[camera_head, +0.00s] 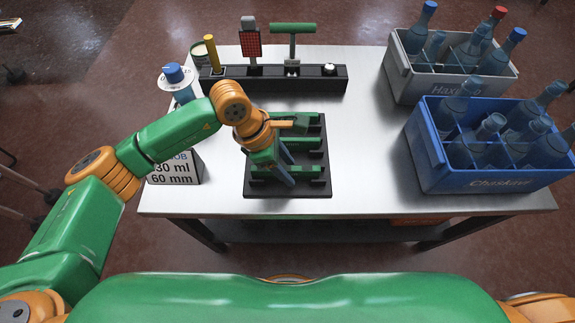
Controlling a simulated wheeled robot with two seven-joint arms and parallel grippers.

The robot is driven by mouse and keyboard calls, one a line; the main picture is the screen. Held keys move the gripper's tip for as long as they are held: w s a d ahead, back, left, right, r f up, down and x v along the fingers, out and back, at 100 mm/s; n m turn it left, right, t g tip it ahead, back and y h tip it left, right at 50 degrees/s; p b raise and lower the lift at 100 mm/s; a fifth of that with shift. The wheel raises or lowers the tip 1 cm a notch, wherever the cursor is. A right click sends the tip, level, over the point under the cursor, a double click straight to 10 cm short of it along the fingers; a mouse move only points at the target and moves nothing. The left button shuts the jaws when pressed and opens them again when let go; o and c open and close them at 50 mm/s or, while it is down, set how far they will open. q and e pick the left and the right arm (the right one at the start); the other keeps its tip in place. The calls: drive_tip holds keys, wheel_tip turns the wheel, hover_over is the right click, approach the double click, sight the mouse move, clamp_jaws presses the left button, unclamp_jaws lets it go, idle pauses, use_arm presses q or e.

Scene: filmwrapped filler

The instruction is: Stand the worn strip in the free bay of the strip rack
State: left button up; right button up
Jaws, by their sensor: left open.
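A black rack (248,190) lies in the middle of the table, under my left gripper. Several green strips (300,170) lie across it in rows; my gripper and wrist hide part of them. I cannot tell which strip is worn, or which bay is free. My left gripper (292,152) is over the rack with its fingers apart. I see nothing held between them, and cannot tell whether they touch a strip. My right gripper is out of view.
A black tool block (330,84) at the back holds a yellow handle, a red piece and a green T-handle (292,28). Grey (400,82) and blue (425,160) bottle crates stand right.

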use_arm(q)
drive_tip(key=v, duration=1.1)
drive_tip(key=shift+r+p, duration=0.3)
drive_tip(key=shift+p, duration=0.05)
